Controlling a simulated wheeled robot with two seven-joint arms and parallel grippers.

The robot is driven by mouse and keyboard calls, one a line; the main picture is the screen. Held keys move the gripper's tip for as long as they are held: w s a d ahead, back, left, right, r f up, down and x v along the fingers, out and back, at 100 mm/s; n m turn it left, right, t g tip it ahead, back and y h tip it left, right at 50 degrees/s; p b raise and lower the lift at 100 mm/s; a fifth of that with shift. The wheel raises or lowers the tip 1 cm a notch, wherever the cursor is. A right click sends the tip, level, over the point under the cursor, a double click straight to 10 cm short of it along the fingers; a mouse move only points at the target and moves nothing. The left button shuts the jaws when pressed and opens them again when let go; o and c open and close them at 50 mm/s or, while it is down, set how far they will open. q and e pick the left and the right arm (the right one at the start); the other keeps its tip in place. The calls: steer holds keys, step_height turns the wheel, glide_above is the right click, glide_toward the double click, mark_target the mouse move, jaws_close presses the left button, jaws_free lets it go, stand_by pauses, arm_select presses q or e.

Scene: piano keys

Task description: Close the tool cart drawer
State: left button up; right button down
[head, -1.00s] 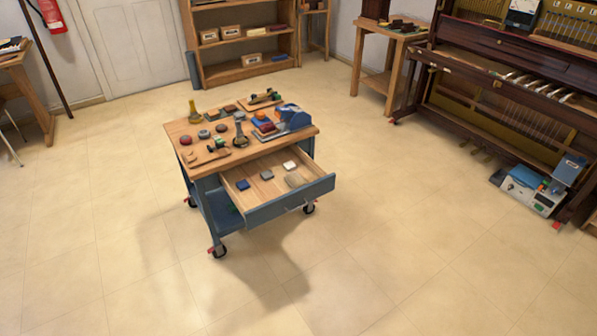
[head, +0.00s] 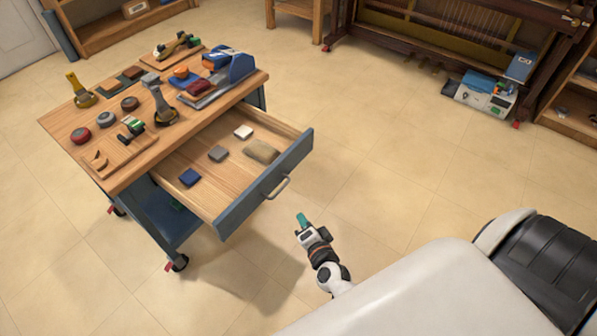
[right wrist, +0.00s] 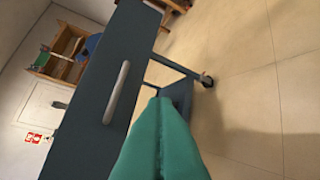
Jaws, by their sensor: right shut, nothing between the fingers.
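The tool cart (head: 110,180) has a wooden top and a blue-grey frame on wheels. Its drawer (head: 265,182) is pulled well out towards me, with a grey handle (head: 277,188) on its front. In the drawer lie a blue block (head: 189,177), a grey block (head: 218,154), a white block (head: 243,132) and a tan piece (head: 262,151). My right gripper (head: 302,219) has green fingers, shut and empty, in front of the drawer and apart from it. The right wrist view shows the fingers (right wrist: 161,105) just beside the drawer front (right wrist: 110,75) and its handle (right wrist: 117,92). My left gripper is out of view.
Tools, round tins and small blocks crowd the cart top. A piano (head: 440,30) and an equipment box (head: 482,97) stand at the back right. Shelving (head: 115,15) stands at the back left. The floor right of the cart is clear.

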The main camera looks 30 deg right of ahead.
steer(key=w+d+r+m+t+h+b, duration=0.2)
steer(key=d+r+m+h+b, duration=0.2)
steer(key=d+r+m, duration=0.3)
glide_toward(297, 147)
steer(key=w+d, duration=0.1)
steer(key=d, duration=0.2)
steer(key=w, duration=0.3)
steer(key=shift+w+a+m+b, duration=0.2)
steer(key=shift+w+m+b, duration=0.1)
steer(key=shift+b, duration=0.1)
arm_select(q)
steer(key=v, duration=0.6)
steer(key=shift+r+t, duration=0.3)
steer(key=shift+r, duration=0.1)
arm_select(e)
steer(key=shift+w+a, duration=0.2)
steer(key=shift+w, duration=0.25)
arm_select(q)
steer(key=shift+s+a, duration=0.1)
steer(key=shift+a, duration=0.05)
